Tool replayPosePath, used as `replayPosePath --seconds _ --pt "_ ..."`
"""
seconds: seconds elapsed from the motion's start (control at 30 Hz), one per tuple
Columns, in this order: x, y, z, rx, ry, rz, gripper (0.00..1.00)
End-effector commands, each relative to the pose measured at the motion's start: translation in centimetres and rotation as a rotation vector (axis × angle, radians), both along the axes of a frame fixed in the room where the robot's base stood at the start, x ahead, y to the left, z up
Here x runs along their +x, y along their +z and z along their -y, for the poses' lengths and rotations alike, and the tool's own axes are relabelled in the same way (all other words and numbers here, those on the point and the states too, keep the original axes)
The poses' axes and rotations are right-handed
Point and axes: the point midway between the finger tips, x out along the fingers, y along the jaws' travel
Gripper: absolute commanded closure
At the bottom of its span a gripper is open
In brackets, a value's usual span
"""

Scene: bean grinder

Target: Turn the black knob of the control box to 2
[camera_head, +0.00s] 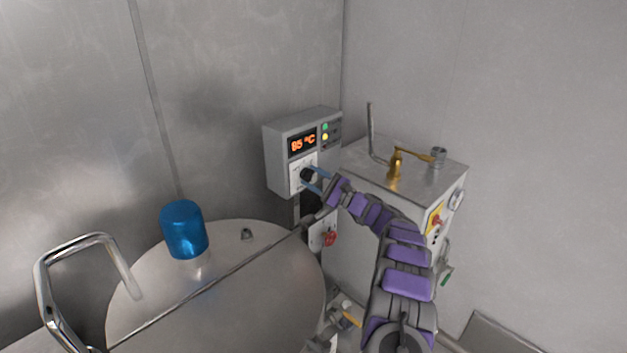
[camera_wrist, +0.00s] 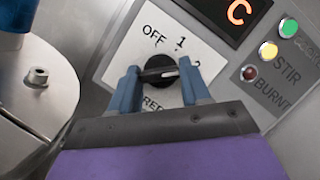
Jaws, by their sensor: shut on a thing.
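The grey control box (camera_head: 285,145) hangs on the metal wall in the head view, with an orange display reading about 85 °C. Its black knob (camera_wrist: 157,64) sits on a white dial plate (camera_wrist: 118,64) marked OFF, 1 and, partly hidden, 2. The knob's grip bar lies nearly level in the wrist view; which mark it points to is hard to tell. My gripper (camera_head: 313,178) reaches the knob from the right in the head view. In the wrist view, its blue fingers (camera_wrist: 158,82) are shut on the knob from both sides. Lower dial lettering is partly hidden.
A green light (camera_wrist: 288,27), a yellow light (camera_wrist: 268,51) and a dark red one (camera_wrist: 249,73) sit right of the dial. A round metal lid (camera_head: 260,285) with a blue cap (camera_head: 183,230) stands left. A metal cabinet (camera_head: 365,200) stands close behind my arm.

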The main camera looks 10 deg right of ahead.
Motion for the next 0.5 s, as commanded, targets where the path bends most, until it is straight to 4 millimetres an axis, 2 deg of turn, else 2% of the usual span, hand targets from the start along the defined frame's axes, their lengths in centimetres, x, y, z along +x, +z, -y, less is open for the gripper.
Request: replayPosePath --seconds 0.03,0.4,0.43,0.5 --pt "-0.01 -0.65 0.05 0.000 -0.001 -0.013 0.84" --pt "-0.01 -0.73 0.01 0.002 0.000 -0.015 0.84" --pt "0.00 -0.74 0.01 0.003 0.000 -0.016 0.51" --pt "0.00 -0.71 -0.01 0.002 0.000 -0.015 0.45"
